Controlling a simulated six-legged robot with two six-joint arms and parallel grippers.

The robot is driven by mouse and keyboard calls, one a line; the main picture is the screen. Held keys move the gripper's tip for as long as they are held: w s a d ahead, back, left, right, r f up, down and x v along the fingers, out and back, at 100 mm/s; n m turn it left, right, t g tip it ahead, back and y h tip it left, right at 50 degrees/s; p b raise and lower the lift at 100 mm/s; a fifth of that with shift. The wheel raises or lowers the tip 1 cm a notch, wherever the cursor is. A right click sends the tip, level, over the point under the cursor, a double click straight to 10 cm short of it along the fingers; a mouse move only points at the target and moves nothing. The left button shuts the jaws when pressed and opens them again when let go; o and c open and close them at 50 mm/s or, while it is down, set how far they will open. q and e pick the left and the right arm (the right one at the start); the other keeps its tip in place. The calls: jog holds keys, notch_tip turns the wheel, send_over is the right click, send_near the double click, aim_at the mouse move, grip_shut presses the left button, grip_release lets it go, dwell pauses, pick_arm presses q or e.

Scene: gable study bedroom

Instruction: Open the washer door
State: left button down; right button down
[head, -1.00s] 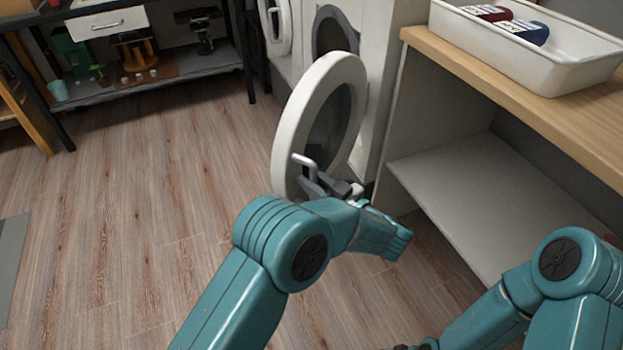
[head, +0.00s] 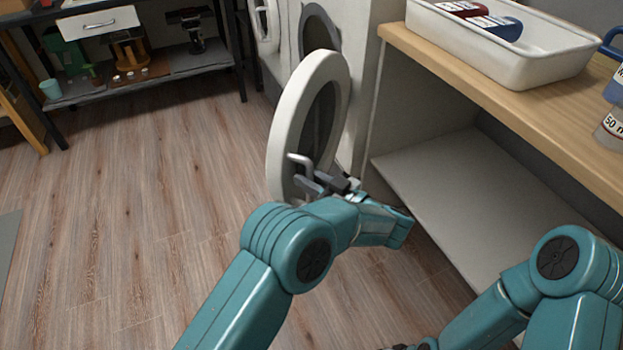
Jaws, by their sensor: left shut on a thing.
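The round white washer door (head: 281,125) stands swung well out from the white washer (head: 357,95), whose dark round opening (head: 319,36) shows behind it. A pale handle (head: 293,158) sits on the door's near lower face. My left gripper (head: 308,180) is at this handle and shut on it; the arm hides part of the door's lower edge. My right arm comes in at the lower right, and its gripper is at the bottom edge, too little seen to judge its fingers.
A wooden-topped counter (head: 480,84) with a lower shelf (head: 440,185) stands close on the right. It carries a white tray (head: 545,70) with bottles.

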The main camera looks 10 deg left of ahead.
pick_arm(q)
jog(key=c, duration=1.1)
grip_release()
notch_tip(320, 180, up, 20)
jog(key=p, duration=0.5)
